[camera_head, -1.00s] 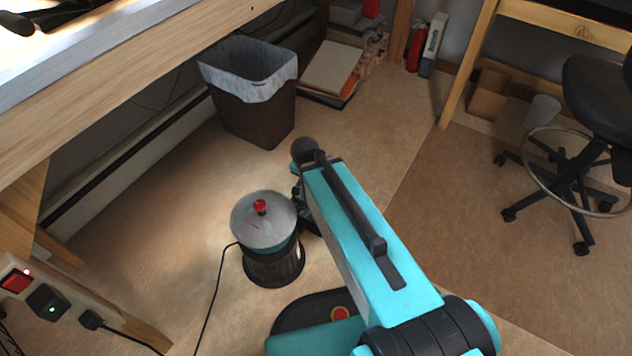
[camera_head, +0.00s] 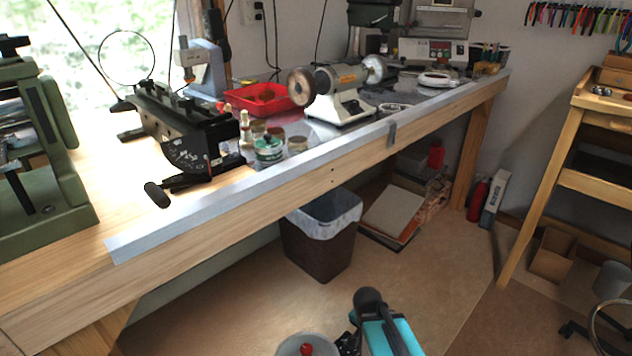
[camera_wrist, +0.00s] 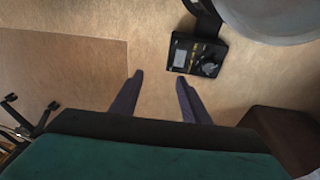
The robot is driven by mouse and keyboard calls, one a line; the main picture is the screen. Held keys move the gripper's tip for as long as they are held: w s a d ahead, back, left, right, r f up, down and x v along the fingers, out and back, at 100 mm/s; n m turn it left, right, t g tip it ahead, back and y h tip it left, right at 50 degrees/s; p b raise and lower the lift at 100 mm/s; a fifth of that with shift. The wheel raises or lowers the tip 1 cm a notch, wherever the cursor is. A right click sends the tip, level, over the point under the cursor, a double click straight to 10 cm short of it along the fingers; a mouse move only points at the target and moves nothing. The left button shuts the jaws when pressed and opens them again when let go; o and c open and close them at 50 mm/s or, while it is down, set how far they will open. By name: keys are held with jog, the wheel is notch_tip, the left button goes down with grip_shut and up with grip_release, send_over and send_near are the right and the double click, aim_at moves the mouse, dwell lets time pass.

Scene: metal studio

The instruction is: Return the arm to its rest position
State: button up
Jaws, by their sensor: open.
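My gripper (camera_wrist: 160,82) shows in the wrist view with its two dark fingers apart and nothing between them. Bare tan floor lies beyond the fingertips. In the head view, only a teal and black part of my arm (camera_head: 385,330) shows at the bottom edge, low in front of the workbench. The gripper's fingers cannot be made out in the head view.
A wooden workbench (camera_head: 290,197) with a metal edge and tools spans the left and middle. A lined waste bin (camera_head: 318,248) stands under it. A wooden stand (camera_head: 535,200) is at right. Open floor (camera_head: 450,285) lies between.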

jog(key=s+r+n+g+y+p, duration=0.1)
jog(key=s+r+n+g+p, duration=0.2)
jog(key=s+p, duration=0.9)
jog(key=s+r+n+g+y+p, duration=0.1)
jog(key=s+r+n+g+p, duration=0.2)
jog(key=s+p, duration=0.8)
jog(key=shift+s+a+r+n+p, duration=0.4)
jog(key=shift+s+r+n, duration=0.55)
jog(key=shift+s+n, duration=0.55)
jog(key=shift+w, duration=0.1)
jog(key=shift+c, duration=1.3)
jog(key=shift+d, duration=0.1)
